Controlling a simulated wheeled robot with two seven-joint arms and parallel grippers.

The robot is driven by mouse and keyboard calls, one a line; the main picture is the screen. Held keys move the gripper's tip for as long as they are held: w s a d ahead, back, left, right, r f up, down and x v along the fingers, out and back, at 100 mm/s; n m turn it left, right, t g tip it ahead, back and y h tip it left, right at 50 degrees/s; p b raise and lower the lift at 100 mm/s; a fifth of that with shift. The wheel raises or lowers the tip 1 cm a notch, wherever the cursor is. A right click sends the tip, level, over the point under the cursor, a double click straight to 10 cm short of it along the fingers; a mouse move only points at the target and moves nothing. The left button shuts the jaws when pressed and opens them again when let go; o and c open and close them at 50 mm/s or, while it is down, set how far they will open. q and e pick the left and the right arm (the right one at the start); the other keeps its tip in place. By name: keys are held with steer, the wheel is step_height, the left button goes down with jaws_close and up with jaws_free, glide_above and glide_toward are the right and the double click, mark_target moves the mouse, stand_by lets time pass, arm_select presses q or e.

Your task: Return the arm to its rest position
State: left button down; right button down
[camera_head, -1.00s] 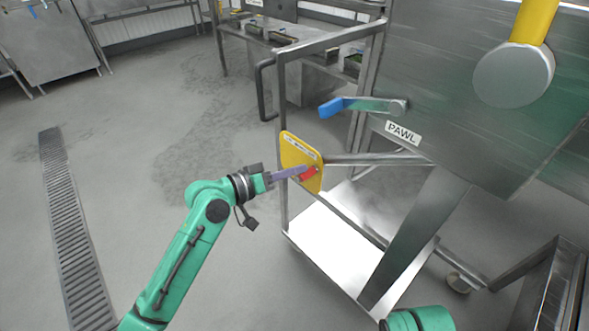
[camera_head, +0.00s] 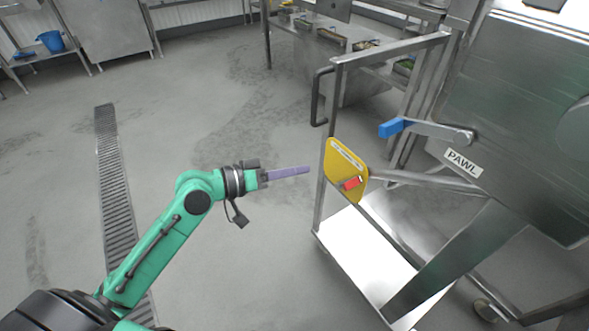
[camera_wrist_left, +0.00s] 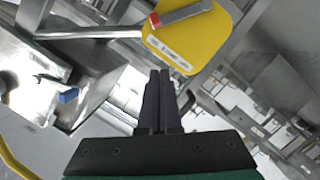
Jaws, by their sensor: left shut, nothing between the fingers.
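My left arm (camera_head: 160,250) is green and comes in from the lower left in the head view. Its gripper (camera_head: 306,170) has purple fingers, which are shut and empty, pointing right. In the left wrist view the shut fingers (camera_wrist_left: 160,75) point up toward the yellow plate (camera_wrist_left: 205,45). The red part (camera_wrist_left: 155,20) shows at its left. My right gripper is not in view.
A steel cart frame (camera_head: 322,180) stands just right of the fingers. A blue-handled lever (camera_head: 392,128) sits beside a PAWL label (camera_head: 463,163) on the large steel machine (camera_head: 510,110). A floor drain (camera_head: 115,200) runs at the left. The floor left of the cart is open.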

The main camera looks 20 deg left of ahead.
arm_select(q)
steer(key=shift+a, duration=0.1)
stand_by(0.4)
